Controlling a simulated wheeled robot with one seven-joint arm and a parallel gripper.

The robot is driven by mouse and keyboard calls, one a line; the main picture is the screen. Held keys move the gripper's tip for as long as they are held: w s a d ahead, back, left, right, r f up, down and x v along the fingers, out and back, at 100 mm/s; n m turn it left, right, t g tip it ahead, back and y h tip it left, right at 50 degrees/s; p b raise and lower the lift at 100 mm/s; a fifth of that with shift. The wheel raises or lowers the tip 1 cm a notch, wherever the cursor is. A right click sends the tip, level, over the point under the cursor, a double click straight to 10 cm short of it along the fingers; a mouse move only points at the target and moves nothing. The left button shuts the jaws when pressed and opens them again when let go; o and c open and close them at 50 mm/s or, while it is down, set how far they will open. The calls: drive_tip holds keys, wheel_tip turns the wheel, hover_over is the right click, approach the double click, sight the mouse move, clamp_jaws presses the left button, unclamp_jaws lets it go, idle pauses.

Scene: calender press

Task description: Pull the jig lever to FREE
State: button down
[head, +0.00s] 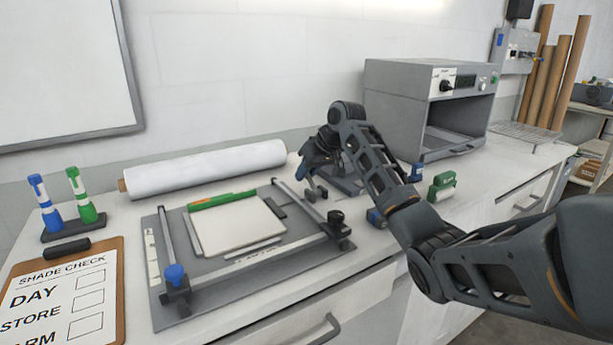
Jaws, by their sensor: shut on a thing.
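My gripper (316,189) points down over the counter, just behind the right end of a grey flat frame (185,313). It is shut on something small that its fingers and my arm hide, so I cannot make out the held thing. A grey base (346,186) shows partly behind the gripper and my arm. No lever or FREE marking can be read there. The flat frame has two rails, a blue knob (175,274) at its front left and a black knob (336,217) at its right. A pale sheet (238,226) with a green strip (222,200) lies inside it.
A white roll (205,166) lies behind the frame. A grey oven-like box (405,105) stands at the back right. A green block (441,187) and blue pieces (416,172) are right of my arm. A clipboard (70,296) and two markers (86,196) are at left.

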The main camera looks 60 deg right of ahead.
sight(314, 185)
drive_tip(key=t, duration=0.1)
drive_tip(key=s+r+t+h+b, duration=0.1)
drive_tip(key=shift+a+t, duration=0.3)
drive_tip(key=shift+a, duration=0.1)
drive_tip(key=t+h+b, duration=0.1)
drive_tip(key=b, duration=0.1)
drive_tip(key=s+a+r+t+b, duration=0.1)
drive_tip(key=t+b, duration=0.1)
drive_tip(key=shift+s+n+h, duration=0.3)
drive_tip(key=shift+n+h, duration=0.1)
drive_tip(key=shift+s+a+r+t+h+b, duration=0.1)
drive_tip(key=shift+s+r+t+h+b, duration=0.2)
drive_tip(key=shift+t+b, duration=0.5)
drive_tip(key=shift+s+b, duration=0.1)
drive_tip(key=shift+b, duration=0.2)
drive_tip(key=shift+r, duration=0.15)
drive_tip(key=c, duration=1.1)
unclamp_jaws()
drive_tip(key=shift+a, duration=0.1)
drive_tip(key=shift+v, duration=3.9)
drive_tip(key=shift+c, duration=0.2)
